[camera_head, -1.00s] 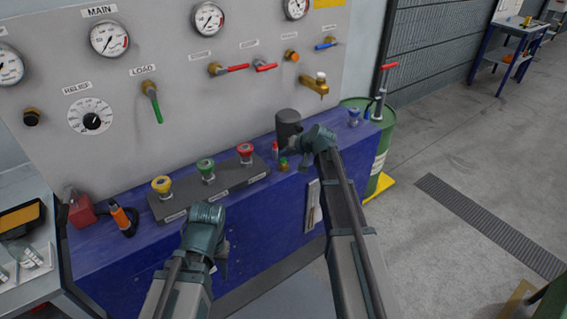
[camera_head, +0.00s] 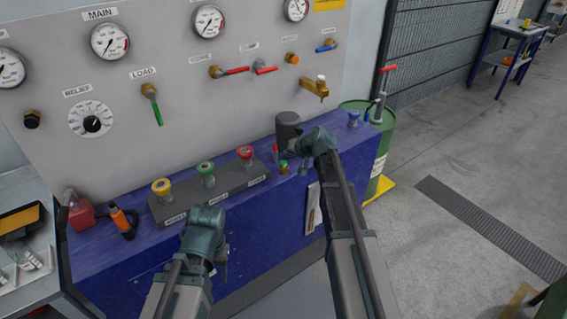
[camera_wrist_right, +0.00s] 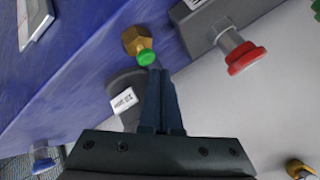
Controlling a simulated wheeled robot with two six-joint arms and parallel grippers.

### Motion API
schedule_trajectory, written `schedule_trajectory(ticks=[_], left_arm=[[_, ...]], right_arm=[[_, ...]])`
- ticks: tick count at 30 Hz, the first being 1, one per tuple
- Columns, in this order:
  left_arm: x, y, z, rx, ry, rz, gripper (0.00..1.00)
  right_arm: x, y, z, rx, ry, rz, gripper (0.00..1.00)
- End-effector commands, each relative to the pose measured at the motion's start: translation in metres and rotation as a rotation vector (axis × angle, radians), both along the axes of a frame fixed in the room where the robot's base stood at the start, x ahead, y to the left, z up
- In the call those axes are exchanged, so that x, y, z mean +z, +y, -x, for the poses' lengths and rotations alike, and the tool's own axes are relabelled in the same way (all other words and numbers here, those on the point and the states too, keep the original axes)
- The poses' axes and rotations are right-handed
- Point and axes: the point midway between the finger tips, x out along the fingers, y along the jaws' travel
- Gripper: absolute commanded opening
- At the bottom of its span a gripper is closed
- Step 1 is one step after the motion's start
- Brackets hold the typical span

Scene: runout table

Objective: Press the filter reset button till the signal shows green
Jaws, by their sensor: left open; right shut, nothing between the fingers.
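A small brass hex fitting with a green button top (camera_wrist_right: 145,57) sits on the blue bench in the right wrist view. It also shows in the head view (camera_head: 283,168), beside a dark cylinder (camera_head: 288,126). The cylinder carries a white label (camera_wrist_right: 124,100), too small to read surely. My right gripper (camera_wrist_right: 160,72) is shut and empty, its fingertips close beside the green top; I cannot tell whether they touch. In the head view it is at the bench's right part (camera_head: 295,148). My left gripper (camera_head: 222,262) is open, low in front of the bench, its fingers mostly hidden.
A grey strip (camera_head: 225,187) carries yellow (camera_head: 161,187), green (camera_head: 206,170) and red (camera_head: 245,153) push buttons. Behind stands a panel with gauges and valves, including a brass tap (camera_head: 315,88). A small red item (camera_head: 275,152) stands by the fitting. A green drum (camera_head: 385,140) is at right.

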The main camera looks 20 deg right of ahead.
Motion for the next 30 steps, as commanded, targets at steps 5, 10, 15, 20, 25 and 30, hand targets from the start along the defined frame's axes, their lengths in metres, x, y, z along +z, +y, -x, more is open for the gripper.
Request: schedule_trajectory(ticks=[5,10,15,20,25,30], left_arm=[[0.0000,0.0000,0.0000,0.000,0.000,0.000,0.50],[0.0000,0.0000,0.0000,0.000,0.000,0.000,0.50],[0.0000,0.0000,0.0000,0.000,0.000,0.000,0.50],[0.0000,0.0000,0.0000,0.000,0.000,0.000,0.50],[-0.0017,0.0000,0.0000,0.000,0.000,0.000,0.50],[-0.0080,-0.0001,0.0000,0.000,0.000,0.000,0.50]], right_arm=[[0.0000,0.0000,0.0000,0.000,0.000,0.000,0.00],[0.0000,0.0000,0.0000,0.000,0.000,0.000,0.00],[0.0000,0.0000,0.0000,0.000,0.000,0.000,0.00],[0.0000,0.0000,0.0000,0.000,0.000,0.000,0.00],[-0.0017,0.0001,0.0000,0.000,0.000,0.000,0.00],[-0.0079,0.0000,0.0000,0.000,0.000,0.000,0.00]])
